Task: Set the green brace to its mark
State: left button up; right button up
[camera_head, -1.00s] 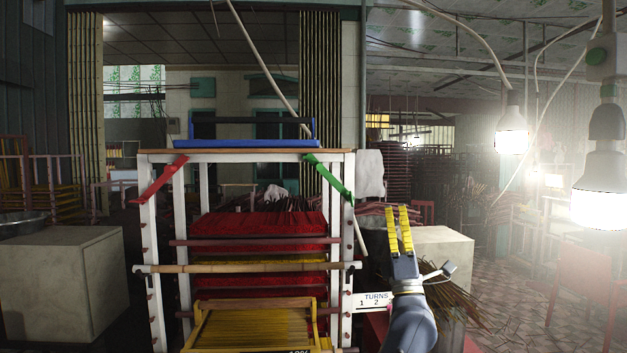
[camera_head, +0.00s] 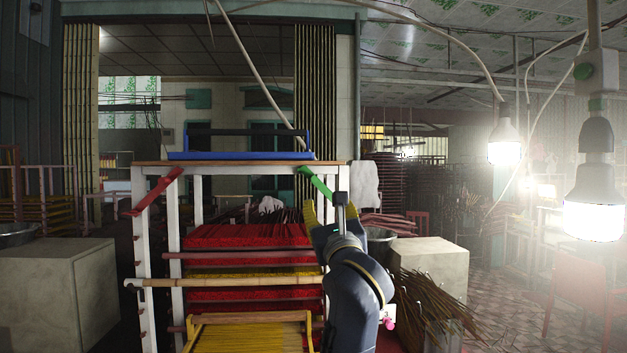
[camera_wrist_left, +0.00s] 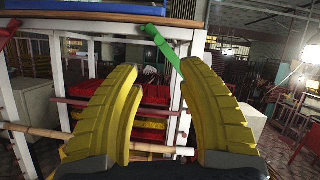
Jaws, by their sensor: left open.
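The green brace (camera_head: 316,184) is a slanted bar at the top right corner of the white rack (camera_head: 142,270). Its upper end is near the wooden top, and its lower end is hidden behind my gripper in the head view. In the left wrist view the green brace (camera_wrist_left: 163,47) slants down to the right, between and beyond the fingertips. My left gripper (camera_head: 328,208) has yellow ribbed fingers and is in front of the rack's right post. Its fingers (camera_wrist_left: 160,68) are spread wide with nothing between them. I cannot make out the brace's mark. My right gripper is not in view.
A red brace (camera_head: 154,192) slants at the rack's left corner. A blue tray (camera_head: 240,155) sits on top. Red and yellow incense trays fill the rack, with a bamboo pole (camera_head: 225,282) across its front. Pale blocks (camera_head: 55,290) stand at both sides, and bulbs hang at right.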

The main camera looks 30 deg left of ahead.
aim_at(314, 175)
pick_arm(q)
jog(key=x, duration=1.5)
grip_shut()
jog(key=shift+r, duration=0.1)
